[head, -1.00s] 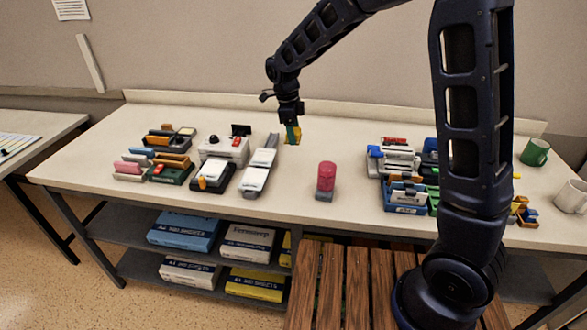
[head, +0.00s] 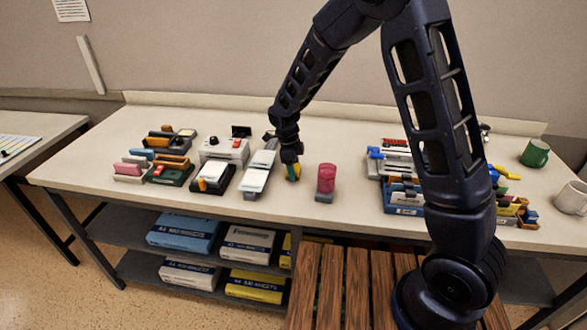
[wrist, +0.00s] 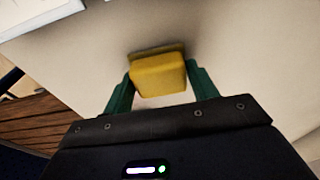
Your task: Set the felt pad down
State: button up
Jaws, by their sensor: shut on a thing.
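The felt pad (wrist: 158,76) shows in the wrist view as a yellow block with a darker olive layer along its far edge. My gripper (wrist: 157,80) has its green fingers shut on the pad's two sides. In the head view, my gripper (head: 292,174) is low over the middle of the table (head: 262,216), and a bit of the yellow pad (head: 296,172) shows at the fingertips. I cannot tell whether the pad touches the tabletop.
A long grey holder with white pieces (head: 257,177) lies close to the left. Trays of stationery (head: 404,196) stand farther right, with a green mug (head: 535,153) beyond. Bare tabletop lies behind and in front.

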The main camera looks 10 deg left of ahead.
jog(key=shift+f, duration=0.3)
jog(key=o, duration=1)
jog(key=shift+c, duration=0.2)
